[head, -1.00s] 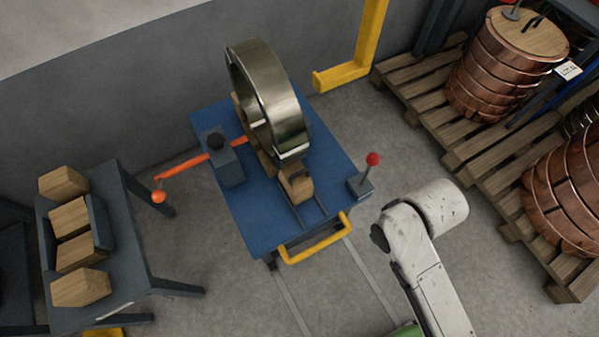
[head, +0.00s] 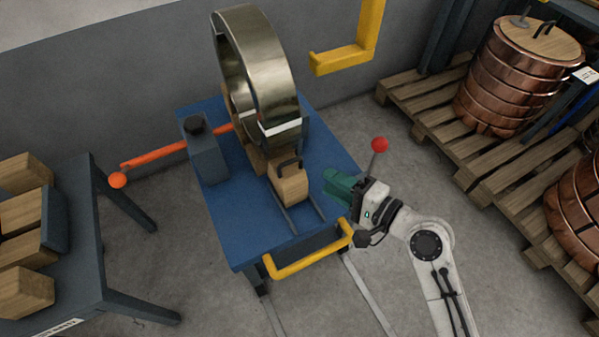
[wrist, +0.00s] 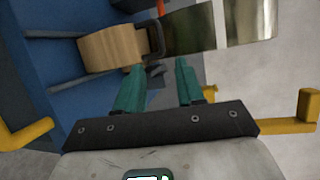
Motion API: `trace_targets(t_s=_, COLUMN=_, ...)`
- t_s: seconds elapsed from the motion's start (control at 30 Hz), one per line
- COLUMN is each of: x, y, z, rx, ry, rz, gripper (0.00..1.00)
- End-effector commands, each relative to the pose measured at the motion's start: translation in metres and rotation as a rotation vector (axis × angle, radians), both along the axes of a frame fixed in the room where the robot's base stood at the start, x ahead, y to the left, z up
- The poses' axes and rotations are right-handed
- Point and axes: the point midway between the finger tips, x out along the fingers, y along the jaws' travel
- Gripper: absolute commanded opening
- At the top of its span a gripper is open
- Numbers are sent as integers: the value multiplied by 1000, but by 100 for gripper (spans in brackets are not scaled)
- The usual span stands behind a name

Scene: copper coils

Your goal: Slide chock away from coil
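The wooden chock (head: 290,185) with a dark handle (head: 288,161) sits on two rails on the blue cart (head: 240,235), at the front foot of the upright metal coil (head: 262,70). In the wrist view the chock (wrist: 108,50) lies beyond the fingers, with its handle (wrist: 153,40) towards the coil (wrist: 215,25). My gripper (head: 333,187) is at the cart's right side, apart from the chock. In the wrist view its green fingers (wrist: 160,80) are spread with nothing between them.
A red-knobbed lever (head: 379,145) stands close behind my gripper. A yellow handle (head: 300,262) runs along the cart's front. An orange bar (head: 150,158) sticks out left. A table with wooden blocks (head: 25,245) is at left, pallets with copper coils (head: 510,80) at right.

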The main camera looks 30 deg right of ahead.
Motion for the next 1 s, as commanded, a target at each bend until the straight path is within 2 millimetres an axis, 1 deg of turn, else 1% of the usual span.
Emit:
trace_targets(t_s=0.17, x=20, y=9, z=-2, rx=0, ry=-2, rz=3, gripper=38)
trace_targets(t_s=0.4, x=60, y=26, z=-10, rx=-2, ry=-1, rz=4, gripper=38)
trace_targets(t_s=0.6, x=85, y=37, z=-15, rx=-3, ry=-2, rz=4, gripper=38)
trace_targets(t_s=0.8, x=95, y=41, z=-17, rx=-4, ry=0, rz=3, gripper=38)
trace_targets(t_s=1.0, x=96, y=41, z=-17, rx=-4, ry=0, rz=3, gripper=38)
